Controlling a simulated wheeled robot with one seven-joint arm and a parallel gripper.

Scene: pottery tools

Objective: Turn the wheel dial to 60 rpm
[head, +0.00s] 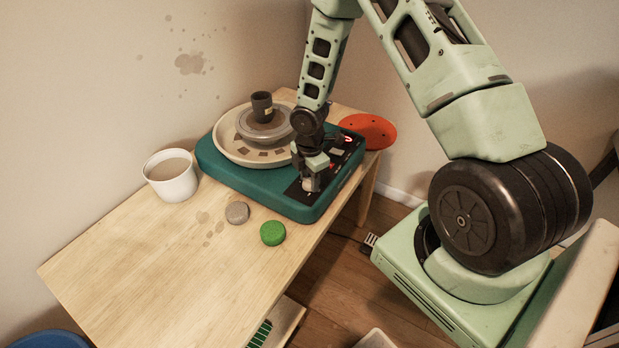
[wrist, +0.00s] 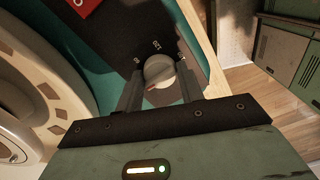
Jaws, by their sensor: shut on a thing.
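The wheel dial (wrist: 160,72) is a pale round knob on the dark control panel of the teal pottery wheel (head: 215,160). In the wrist view a red pointer mark shows at its lower left. Small white figures sit around its upper side; the top one looks like 120, the left one is too small to read surely. My gripper (wrist: 160,78) points down at the panel, its two dark fingers shut on the dial from either side. In the head view my gripper (head: 309,180) is at the panel's near end and partly hides the dial.
A grey wheel head with a dark small pot (head: 262,106) stands in the cream splash pan. A red-orange disc (head: 368,131) lies behind. A white cup (head: 171,176), a grey puck (head: 237,212) and a green puck (head: 273,233) are on the wooden table, whose front left is clear.

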